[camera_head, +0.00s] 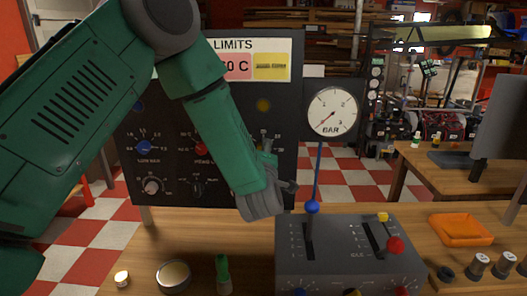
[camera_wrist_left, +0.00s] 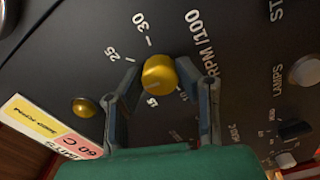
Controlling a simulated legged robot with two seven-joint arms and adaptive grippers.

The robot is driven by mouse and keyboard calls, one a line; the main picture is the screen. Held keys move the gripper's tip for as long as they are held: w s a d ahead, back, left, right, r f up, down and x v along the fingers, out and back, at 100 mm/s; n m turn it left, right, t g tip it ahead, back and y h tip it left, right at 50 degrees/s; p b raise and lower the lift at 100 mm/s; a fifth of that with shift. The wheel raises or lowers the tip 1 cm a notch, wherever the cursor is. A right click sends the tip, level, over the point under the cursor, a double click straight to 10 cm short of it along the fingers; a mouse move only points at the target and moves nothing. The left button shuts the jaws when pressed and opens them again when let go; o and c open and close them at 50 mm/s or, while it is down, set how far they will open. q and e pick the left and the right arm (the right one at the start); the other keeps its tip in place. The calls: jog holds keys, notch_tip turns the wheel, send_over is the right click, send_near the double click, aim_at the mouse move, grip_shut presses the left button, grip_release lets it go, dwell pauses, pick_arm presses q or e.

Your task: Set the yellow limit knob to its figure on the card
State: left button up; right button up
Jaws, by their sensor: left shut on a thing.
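The yellow knob (camera_wrist_left: 158,75) is on the dark panel in the left wrist view. Its scale is marked RPM/100, with 15, 25 and 30 readable. My left gripper (camera_wrist_left: 160,88) is shut on the knob, one finger on each side. In the head view the left gripper (camera_head: 272,165) is at the panel and my arm hides the knob. I cannot tell which figure the knob points to. The LIMITS card (camera_head: 244,46) has a pink field with 60 C and a yellow field too small to read; it also shows in the left wrist view (camera_wrist_left: 55,130). My right gripper is not in view.
A yellow lamp (camera_wrist_left: 85,107) sits near the knob. A blue knob (camera_head: 143,147) and a red knob (camera_head: 201,148) are on the panel. A pressure gauge (camera_head: 332,111) and a grey lever box (camera_head: 345,262) stand to the right. An orange tray (camera_head: 461,229) lies farther right.

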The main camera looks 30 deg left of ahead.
pick_arm(q)
jog(key=shift+f+m+p, duration=0.15)
jog(key=shift+m+p, duration=0.75)
jog(key=shift+m, duration=3.75)
jog(key=shift+f+m+p, duration=0.15)
jog(key=shift+m+p, duration=0.7)
jog(key=shift+m, duration=3.8)
jog(key=o, duration=1.1)
jog(key=shift+w, duration=0.1)
jog(key=shift+r, duration=0.1)
